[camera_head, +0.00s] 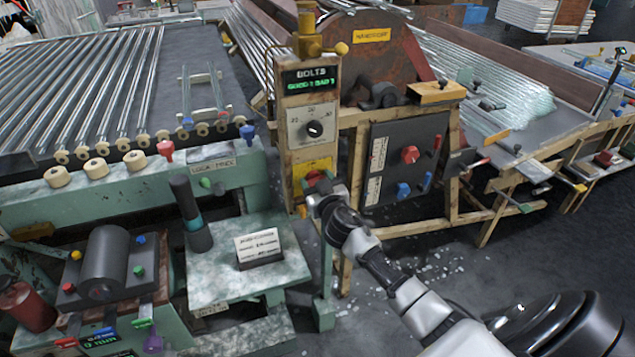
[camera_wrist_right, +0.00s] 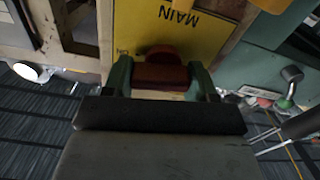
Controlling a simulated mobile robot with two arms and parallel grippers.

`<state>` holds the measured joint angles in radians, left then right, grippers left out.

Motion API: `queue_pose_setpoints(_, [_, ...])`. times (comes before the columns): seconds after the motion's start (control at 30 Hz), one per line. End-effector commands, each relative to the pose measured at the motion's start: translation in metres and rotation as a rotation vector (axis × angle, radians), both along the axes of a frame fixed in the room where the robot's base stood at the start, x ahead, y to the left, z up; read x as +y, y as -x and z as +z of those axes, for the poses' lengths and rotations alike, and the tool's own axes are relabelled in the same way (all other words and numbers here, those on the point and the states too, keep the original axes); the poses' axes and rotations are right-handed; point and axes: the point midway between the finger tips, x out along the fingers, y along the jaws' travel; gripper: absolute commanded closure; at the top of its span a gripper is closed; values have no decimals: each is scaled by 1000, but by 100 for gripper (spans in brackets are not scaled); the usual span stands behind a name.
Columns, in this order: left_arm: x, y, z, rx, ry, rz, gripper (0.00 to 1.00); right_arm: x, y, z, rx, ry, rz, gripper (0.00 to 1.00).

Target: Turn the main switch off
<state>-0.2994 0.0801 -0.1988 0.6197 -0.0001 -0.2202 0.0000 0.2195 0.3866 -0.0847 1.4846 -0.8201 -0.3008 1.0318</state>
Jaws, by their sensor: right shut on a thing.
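The main switch is a red knob (camera_wrist_right: 160,76) on a yellow plate (camera_wrist_right: 190,38) marked MAIN, which reads upside down in the right wrist view. In the head view the yellow plate (camera_head: 312,168) is low on the wooden control post. My right gripper (camera_head: 318,187) reaches it from the lower right. In the right wrist view my right gripper (camera_wrist_right: 160,80) has one finger on each side of the red knob and is shut on it. The knob's exact turn angle is hard to tell. My left gripper is not in view.
Above the plate are a dial (camera_head: 314,129) and a lit BOLTS display (camera_head: 310,80). A dark panel (camera_head: 405,160) with red and blue knobs stands to the right. A green bench (camera_head: 235,265) with a small sign (camera_head: 258,247) stands at the left, near the post.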

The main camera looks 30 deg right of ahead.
Motion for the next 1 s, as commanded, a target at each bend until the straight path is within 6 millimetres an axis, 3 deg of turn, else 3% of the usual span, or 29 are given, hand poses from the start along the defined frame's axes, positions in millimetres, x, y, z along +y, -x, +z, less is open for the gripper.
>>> queue_pose_setpoints(1.0, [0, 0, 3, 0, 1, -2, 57, 4, -1, -1, 226, 929, 1, 66])
